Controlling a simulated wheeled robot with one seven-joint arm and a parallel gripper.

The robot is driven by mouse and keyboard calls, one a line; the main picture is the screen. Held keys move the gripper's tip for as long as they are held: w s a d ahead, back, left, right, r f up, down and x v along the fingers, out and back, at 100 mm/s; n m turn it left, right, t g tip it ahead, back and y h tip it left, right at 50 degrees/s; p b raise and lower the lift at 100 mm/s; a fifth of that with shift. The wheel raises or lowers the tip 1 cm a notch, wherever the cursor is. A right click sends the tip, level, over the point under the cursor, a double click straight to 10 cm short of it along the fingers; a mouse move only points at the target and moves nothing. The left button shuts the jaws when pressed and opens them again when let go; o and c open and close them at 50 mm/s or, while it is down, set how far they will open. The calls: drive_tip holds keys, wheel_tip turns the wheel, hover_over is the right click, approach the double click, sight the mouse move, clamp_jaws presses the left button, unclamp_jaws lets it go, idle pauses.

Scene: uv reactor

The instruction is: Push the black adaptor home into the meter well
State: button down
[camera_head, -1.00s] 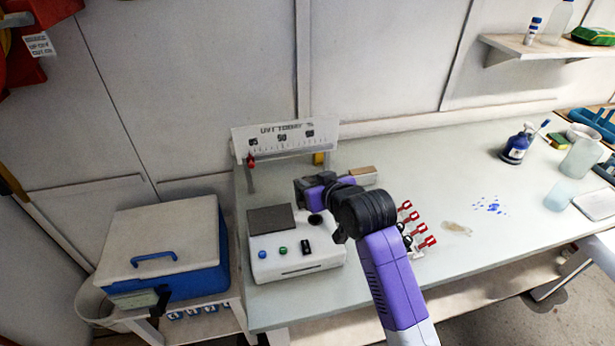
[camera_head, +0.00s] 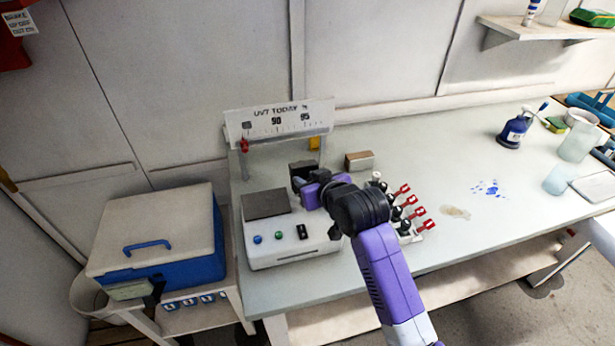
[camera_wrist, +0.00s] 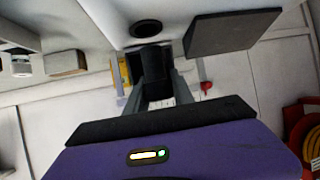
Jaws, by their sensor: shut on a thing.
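The white meter box (camera_head: 290,252) stands at the left end of the bench, with a dark screen panel (camera_head: 266,204) on its top. My gripper (camera_head: 310,186) is over the box's rear right part and covers the well in the head view. In the wrist view, which is upside down, my gripper (camera_wrist: 152,76) is shut on the black adaptor (camera_wrist: 152,57). The round dark meter well (camera_wrist: 146,28) shows close by the adaptor's end. The adaptor appears apart from the well and roughly in line with it; the exact gap is hard to tell.
A scale sign (camera_head: 280,121) stands behind the meter. A small brown-topped block (camera_head: 360,160) and a rack of red-handled pieces (camera_head: 410,222) are to the right of my gripper. A blue cooler (camera_head: 155,240) stands left of the bench. The bench's middle is mostly clear.

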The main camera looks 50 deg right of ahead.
drive_tip(key=shift+f, duration=0.6)
drive_tip(key=shift+p, duration=0.45)
idle(1.4)
drive_tip(key=shift+f+b, duration=0.45)
drive_tip(key=shift+f, duration=0.2)
idle(0.3)
drive_tip(key=shift+r+p, duration=0.3)
drive_tip(key=shift+p, duration=0.2)
idle(0.5)
drive_tip(key=shift+p, duration=0.5)
idle(1.1)
drive_tip(key=shift+f, duration=0.25)
idle(0.3)
drive_tip(key=shift+r+p, duration=0.2)
drive_tip(key=shift+p, duration=0.15)
idle(1.1)
